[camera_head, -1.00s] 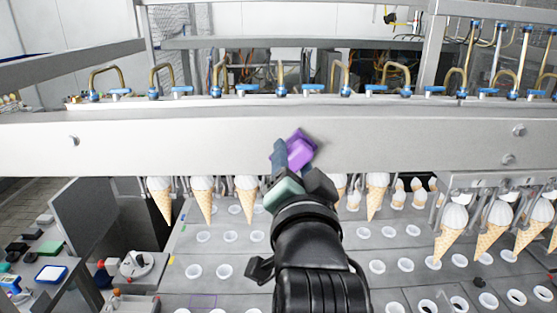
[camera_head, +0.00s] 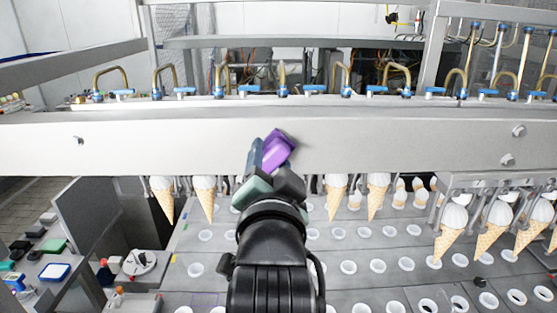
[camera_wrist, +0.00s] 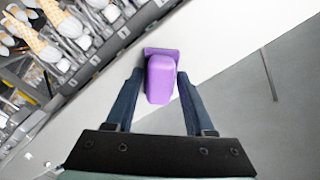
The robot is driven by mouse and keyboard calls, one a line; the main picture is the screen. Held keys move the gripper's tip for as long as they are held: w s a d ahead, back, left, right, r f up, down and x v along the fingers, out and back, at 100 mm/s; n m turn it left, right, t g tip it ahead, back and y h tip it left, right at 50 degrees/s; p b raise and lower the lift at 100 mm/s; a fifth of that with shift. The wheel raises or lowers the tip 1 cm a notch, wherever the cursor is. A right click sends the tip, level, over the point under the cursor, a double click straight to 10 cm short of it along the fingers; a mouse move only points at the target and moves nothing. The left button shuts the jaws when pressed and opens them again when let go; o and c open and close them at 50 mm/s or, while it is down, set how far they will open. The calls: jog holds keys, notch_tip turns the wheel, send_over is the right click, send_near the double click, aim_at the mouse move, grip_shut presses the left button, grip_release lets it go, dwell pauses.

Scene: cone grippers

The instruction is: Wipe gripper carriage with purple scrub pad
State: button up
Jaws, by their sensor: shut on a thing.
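The purple scrub pad (camera_head: 279,147) is at the front face of the gripper carriage (camera_head: 400,146), a long pale grey beam across the head view. My gripper (camera_head: 262,158) is shut on the pad from below, one dark blue finger showing at its left. In the wrist view the pad (camera_wrist: 161,78) sits between the two fingers of my gripper (camera_wrist: 160,88), its flat far end against the white carriage face (camera_wrist: 215,40). I cannot tell how firmly it presses. The carriage surface behind the pad is hidden.
Ice cream cones (camera_head: 337,196) hang below the carriage over a grey plate with rows of white-rimmed holes (camera_head: 348,267). Blue fittings with brass tubes (camera_head: 283,90) line the carriage top. A side table (camera_head: 60,250) with small items stands at left.

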jog(key=shift+a, duration=0.15)
jog(key=shift+s+f, duration=0.15)
jog(key=shift+s, duration=0.75)
jog(key=s, duration=0.3)
jog(key=shift+s, duration=0.4)
jog(key=shift+s, duration=0.1)
jog(key=shift+s, duration=1.45)
